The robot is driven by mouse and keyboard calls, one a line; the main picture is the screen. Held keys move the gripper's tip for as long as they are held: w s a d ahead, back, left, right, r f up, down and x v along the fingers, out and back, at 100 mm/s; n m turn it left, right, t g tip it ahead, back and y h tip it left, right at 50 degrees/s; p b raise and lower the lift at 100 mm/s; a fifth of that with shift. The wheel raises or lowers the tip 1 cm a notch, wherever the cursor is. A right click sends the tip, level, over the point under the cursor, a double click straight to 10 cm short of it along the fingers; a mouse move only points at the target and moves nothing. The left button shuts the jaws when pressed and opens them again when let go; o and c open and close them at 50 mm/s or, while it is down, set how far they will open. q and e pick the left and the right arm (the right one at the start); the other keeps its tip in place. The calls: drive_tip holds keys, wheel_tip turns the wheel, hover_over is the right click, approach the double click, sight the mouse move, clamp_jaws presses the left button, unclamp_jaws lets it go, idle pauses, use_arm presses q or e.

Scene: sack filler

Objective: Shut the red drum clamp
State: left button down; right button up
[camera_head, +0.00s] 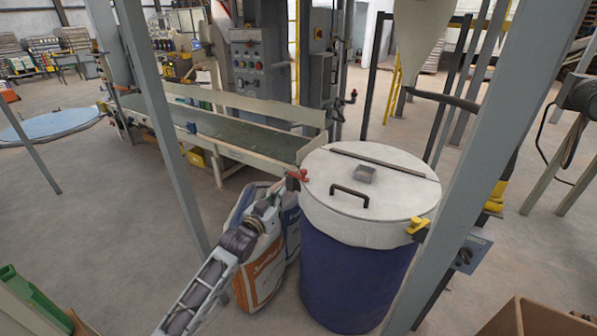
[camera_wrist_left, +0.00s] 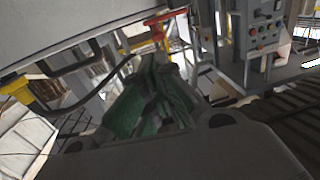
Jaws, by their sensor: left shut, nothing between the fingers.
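The blue drum (camera_head: 355,275) stands at the right centre of the head view, with a round white lid (camera_head: 400,200) carrying a black handle. The red drum clamp (camera_head: 301,175) is at the lid's left rim; whether it is open or shut is hard to tell. It also shows at the top of the left wrist view (camera_wrist_left: 157,32). My left gripper (camera_head: 287,187) reaches up from below, shut and empty, its tip close to the red clamp. Contact cannot be made out. In the wrist view its fingers (camera_wrist_left: 155,75) point toward the clamp. My right gripper is not in view.
A yellow clamp (camera_head: 417,227) sits at the lid's right rim. Filled sacks (camera_head: 262,262) stand left of the drum, close to my left arm. A conveyor (camera_head: 215,128) runs behind. Grey posts (camera_head: 160,110) cross the view on both sides.

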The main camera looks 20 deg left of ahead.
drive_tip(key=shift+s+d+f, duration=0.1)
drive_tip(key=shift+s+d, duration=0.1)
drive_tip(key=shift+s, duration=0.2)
use_arm(q)
drive_tip(key=shift+w+r, duration=0.1)
approach(299, 175)
drive_tip(key=shift+d+r, duration=1.2)
drive_tip(key=shift+r, duration=0.85)
drive_tip(key=shift+w+d, duration=0.2)
drive_tip(key=shift+w, duration=0.85)
drive_tip(key=shift+w+d, duration=0.2)
drive_tip(key=shift+w, duration=0.8)
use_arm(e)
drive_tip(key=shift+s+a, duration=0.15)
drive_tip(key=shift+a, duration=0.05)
